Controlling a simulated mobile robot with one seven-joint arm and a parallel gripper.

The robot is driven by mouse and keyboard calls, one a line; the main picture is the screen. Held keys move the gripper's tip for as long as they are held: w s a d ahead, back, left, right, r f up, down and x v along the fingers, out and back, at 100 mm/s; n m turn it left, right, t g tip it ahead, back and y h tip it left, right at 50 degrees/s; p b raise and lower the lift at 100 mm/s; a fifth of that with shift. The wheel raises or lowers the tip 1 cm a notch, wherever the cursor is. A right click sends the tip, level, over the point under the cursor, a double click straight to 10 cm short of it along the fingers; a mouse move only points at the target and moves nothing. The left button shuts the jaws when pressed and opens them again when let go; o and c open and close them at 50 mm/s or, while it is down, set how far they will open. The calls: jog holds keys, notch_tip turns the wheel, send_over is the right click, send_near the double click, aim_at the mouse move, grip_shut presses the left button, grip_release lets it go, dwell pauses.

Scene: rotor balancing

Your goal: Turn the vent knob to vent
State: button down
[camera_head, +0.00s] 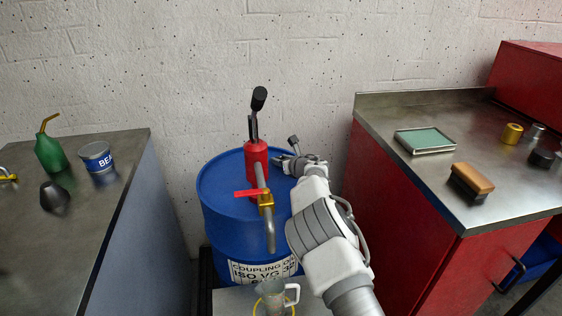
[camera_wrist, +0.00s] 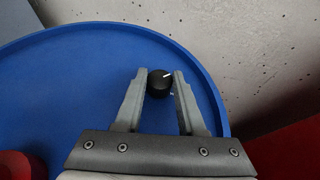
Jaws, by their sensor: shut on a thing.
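The vent knob (camera_wrist: 159,84) is a small round black knob with a white pointer line on top, on the blue drum lid near its rim. In the wrist view the line points to the upper right. My gripper (camera_wrist: 160,83) has one finger on each side of the knob and is shut on it. In the head view my gripper (camera_head: 284,163) reaches over the right side of the blue drum (camera_head: 226,200), and the knob is hidden there. Markings around the knob are too small to read.
A red hand pump (camera_head: 257,160) with a black-tipped lever, red tap handle and spout stands on the drum, left of my arm. A clear jug (camera_head: 271,297) stands below the spout. A steel-topped red cabinet (camera_head: 400,200) is close on the right, a grey bench (camera_head: 100,215) on the left.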

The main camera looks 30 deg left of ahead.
jog(key=shift+s+a+f+m+t+h+b, duration=0.1)
jog(key=shift+m+t+h+b, duration=0.2)
jog(key=shift+b, duration=0.2)
jog(key=shift+s+a+f+m+t+h+b, duration=0.1)
jog(key=shift+m+t+h+b, duration=0.1)
jog(key=shift+m+t+b, duration=0.25)
jog(key=shift+w+d+r+m+t+h+b, duration=0.1)
jog(key=shift+r+m+t+h+b, duration=0.15)
jog(key=shift+m+t+h+b, duration=0.3)
jog(key=c, duration=0.5)
grip_release()
jog(key=v, duration=1.7)
jog(key=shift+d+r+p, duration=0.15)
jog(key=shift+d+p, duration=0.1)
jog(key=shift+p, duration=0.05)
